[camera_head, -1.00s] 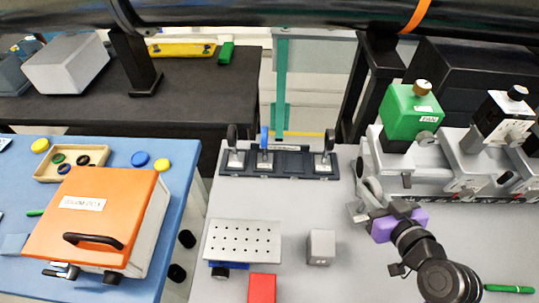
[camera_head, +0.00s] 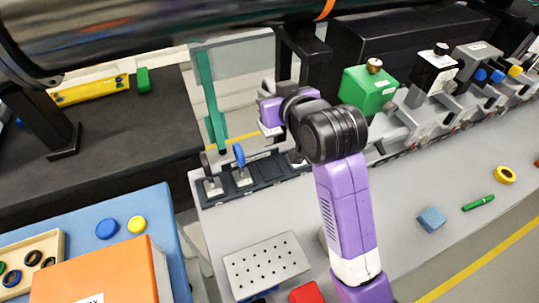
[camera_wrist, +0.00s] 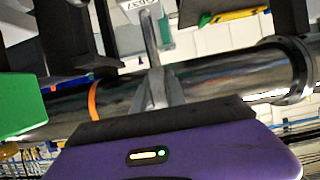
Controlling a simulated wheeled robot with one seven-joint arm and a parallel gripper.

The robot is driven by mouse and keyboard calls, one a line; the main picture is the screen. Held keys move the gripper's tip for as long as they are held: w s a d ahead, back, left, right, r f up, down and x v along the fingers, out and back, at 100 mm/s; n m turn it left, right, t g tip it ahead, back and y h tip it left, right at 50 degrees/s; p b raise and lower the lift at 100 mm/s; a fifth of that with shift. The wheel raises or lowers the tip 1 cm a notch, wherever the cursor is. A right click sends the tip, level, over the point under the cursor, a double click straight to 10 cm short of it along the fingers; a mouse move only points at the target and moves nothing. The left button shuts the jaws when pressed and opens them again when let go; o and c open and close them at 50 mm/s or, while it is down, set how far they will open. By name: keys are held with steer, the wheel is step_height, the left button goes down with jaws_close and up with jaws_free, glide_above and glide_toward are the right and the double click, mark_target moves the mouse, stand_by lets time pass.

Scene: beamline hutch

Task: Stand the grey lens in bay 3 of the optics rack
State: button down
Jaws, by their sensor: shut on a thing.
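My gripper (camera_head: 272,112) is in the air above the right part of the dark optics rack (camera_head: 203,193). It is shut on the grey lens (camera_wrist: 150,40), seen nearly edge-on between the fingers in the wrist view, with a pale labelled foot (camera_wrist: 138,5). In the head view the foot (camera_head: 271,130) hangs below the jaws, apart from the rack. A black lens (camera_head: 206,163) stands in the rack's leftmost bay and a blue lens (camera_head: 239,155) in the bay beside it. The third bay (camera_head: 267,171) looks empty. My gripper and arm partly hide the right end and its occupant.
A green-topped unit (camera_head: 368,90) and other beamline units stand right of my arm. A perforated plate (camera_head: 267,264) and a red block (camera_head: 306,293) lie in front. The dark beam pipe (camera_head: 130,38) crosses behind and above.

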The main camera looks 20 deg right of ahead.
step_height(320, 180, down, 18)
steer(key=shift+r, duration=0.25)
stand_by(0.3)
steer(key=shift+f, duration=0.15)
steer(key=c, duration=1.4)
jaws_free()
steer(key=shift+o, duration=0.2)
steer(key=v, duration=1.2)
steer(key=shift+r, duration=0.2)
